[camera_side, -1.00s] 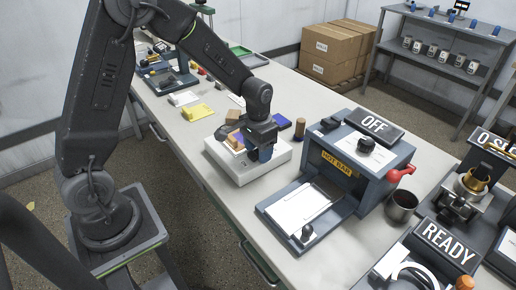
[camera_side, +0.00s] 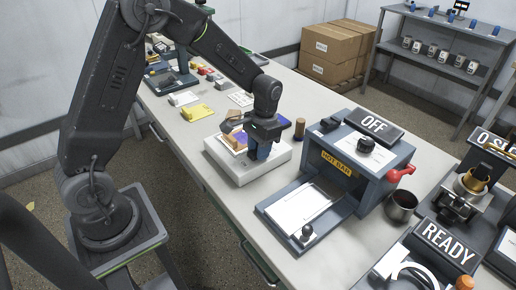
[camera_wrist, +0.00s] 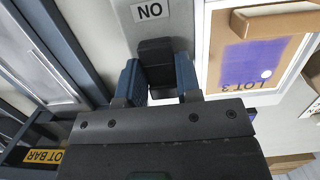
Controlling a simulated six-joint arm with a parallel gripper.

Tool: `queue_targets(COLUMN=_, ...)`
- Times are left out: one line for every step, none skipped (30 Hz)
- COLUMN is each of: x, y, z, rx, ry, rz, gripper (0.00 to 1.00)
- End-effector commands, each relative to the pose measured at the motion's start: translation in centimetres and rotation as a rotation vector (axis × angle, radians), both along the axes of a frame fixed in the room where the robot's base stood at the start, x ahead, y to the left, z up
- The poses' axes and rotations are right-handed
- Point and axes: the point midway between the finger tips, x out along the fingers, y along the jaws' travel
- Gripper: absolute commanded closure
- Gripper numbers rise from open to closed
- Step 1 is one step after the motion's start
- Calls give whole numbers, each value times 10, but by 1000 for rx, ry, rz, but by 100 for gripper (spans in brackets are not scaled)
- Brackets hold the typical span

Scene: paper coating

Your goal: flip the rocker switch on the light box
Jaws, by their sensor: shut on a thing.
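The light box (camera_side: 222,164) is a low white box on the bench. Its top carries a wood-framed sheet with a purple patch marked LOT 3 (camera_wrist: 250,62). My gripper (camera_side: 262,152) points down at the right part of the box top. In the wrist view, the blue fingertips of my gripper (camera_wrist: 158,80) stand on either side of a black block, which looks like the rocker switch (camera_wrist: 155,50). A label plate (camera_wrist: 150,11) that reads NO in this view, probably ON upside down, is just beyond it. The fingers hide the switch in the side view, so its tilt cannot be told.
A blue-grey HOT BAR machine (camera_side: 375,160) with an OFF sign stands close on the right. A dark cylinder with a tan top (camera_side: 299,128) stands behind the light box. A yellow pad (camera_side: 198,112) lies farther back left. Bare bench shows in front of the box.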

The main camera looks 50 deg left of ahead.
Motion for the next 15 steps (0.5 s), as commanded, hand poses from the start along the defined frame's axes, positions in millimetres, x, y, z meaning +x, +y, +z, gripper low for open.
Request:
queue_targets(x=2, y=0, z=-1, rx=1, ry=22, rz=-1, gripper=92)
queue_targets(x=2, y=0, z=0, rx=1, ry=34, rz=0, gripper=92)
queue_targets(x=2, y=0, z=0, rx=1, ry=46, rz=0, gripper=92)
queue_targets(x=2, y=0, z=0, rx=1, ry=52, rz=0, gripper=92)
queue_targets(x=2, y=0, z=0, rx=1, ry=57, rz=0, gripper=92)
queue_targets(x=2, y=0, z=0, rx=1, ry=61, rz=0, gripper=92)
queue_targets(x=2, y=0, z=0, rx=1, ry=62, rz=0, gripper=92)
queue_targets(x=2, y=0, z=0, rx=1, ry=62, rz=0, gripper=92)
queue_targets(x=2, y=0, z=0, rx=1, ry=62, rz=0, gripper=92)
queue_targets(x=2, y=0, z=0, rx=1, ry=62, rz=0, gripper=92)
queue_targets(x=2, y=0, z=0, rx=1, ry=61, rz=1, gripper=92)
queue_targets(x=2, y=0, z=0, rx=1, ry=61, rz=1, gripper=92)
queue_targets(x=2, y=0, z=0, rx=1, ry=61, rz=1, gripper=92)
queue_targets(x=2, y=0, z=0, rx=1, ry=61, rz=1, gripper=67)
queue_targets(x=2, y=0, z=0, rx=1, ry=60, rz=0, gripper=63)
